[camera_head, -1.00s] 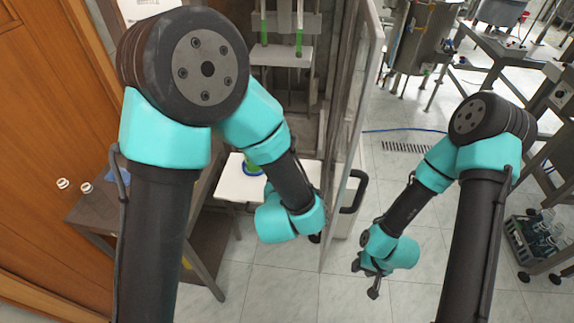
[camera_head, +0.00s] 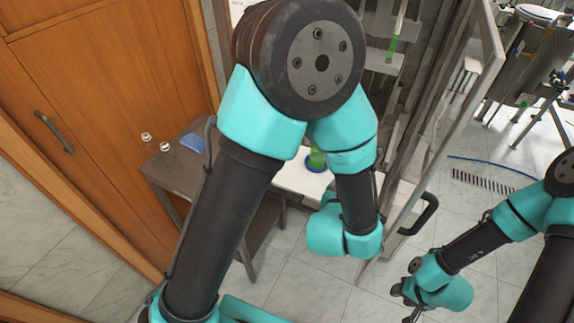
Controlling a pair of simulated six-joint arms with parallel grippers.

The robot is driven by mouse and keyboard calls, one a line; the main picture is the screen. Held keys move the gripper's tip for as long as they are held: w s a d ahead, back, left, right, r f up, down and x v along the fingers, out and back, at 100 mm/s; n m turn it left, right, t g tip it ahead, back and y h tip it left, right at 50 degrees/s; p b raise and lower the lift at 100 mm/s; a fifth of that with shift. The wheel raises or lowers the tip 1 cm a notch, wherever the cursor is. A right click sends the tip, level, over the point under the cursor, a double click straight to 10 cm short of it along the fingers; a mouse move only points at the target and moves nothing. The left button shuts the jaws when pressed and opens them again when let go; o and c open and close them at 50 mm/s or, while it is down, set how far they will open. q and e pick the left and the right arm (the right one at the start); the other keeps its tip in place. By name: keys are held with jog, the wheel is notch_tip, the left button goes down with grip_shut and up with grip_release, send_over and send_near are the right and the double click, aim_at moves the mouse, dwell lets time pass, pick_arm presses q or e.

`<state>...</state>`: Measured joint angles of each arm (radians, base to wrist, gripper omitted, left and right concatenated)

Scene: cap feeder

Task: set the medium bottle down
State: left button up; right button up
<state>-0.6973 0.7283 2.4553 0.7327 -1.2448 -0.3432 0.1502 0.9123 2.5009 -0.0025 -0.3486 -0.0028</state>
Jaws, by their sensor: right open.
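A small green object with a blue ring at its base (camera_head: 316,162) stands on the white platform (camera_head: 292,180) in the middle of the view, partly covered by my left arm. I cannot tell whether it is the medium bottle. My left arm reaches over the platform and folds down. Its gripper is hidden, and so is anything it may hold. My right gripper (camera_head: 406,301) is open and empty, low above the floor at the right.
A brown side table (camera_head: 184,164) at the left bears two small white items (camera_head: 165,147) and a blue item (camera_head: 193,142). An open glass door (camera_head: 440,135) with a black handle (camera_head: 421,214) stands between my arms. The tiled floor in front is clear.

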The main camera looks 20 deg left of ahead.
pick_arm(q)
jog(key=s+a+n+g+y, duration=0.3)
jog(key=a+n+y, duration=0.3)
jog(key=a, duration=0.8)
jog(key=s+a+n+g+y, duration=0.3)
jog(key=s+a+n+y, duration=0.3)
jog(key=a, duration=0.9)
jog(key=shift+r+n+g+y, duration=0.4)
jog(key=shift+r+y, duration=0.05)
jog(key=shift+y, duration=0.15)
jog(key=shift+a, duration=0.2)
jog(key=w+a+f, duration=0.1)
jog(key=w+a, duration=0.8)
jog(key=w, duration=0.2)
jog(key=shift+a+f, duration=0.15)
jog(key=shift+f, duration=0.05)
jog(key=shift+w+a+f, duration=0.15)
jog(key=shift+f, duration=0.45)
jog(key=shift+w+a+f, duration=0.1)
jog(key=shift+w+f, duration=0.1)
jog(key=shift+f, duration=0.4)
jog(key=shift+w+a+f, duration=0.15)
jog(key=shift+f, duration=0.6)
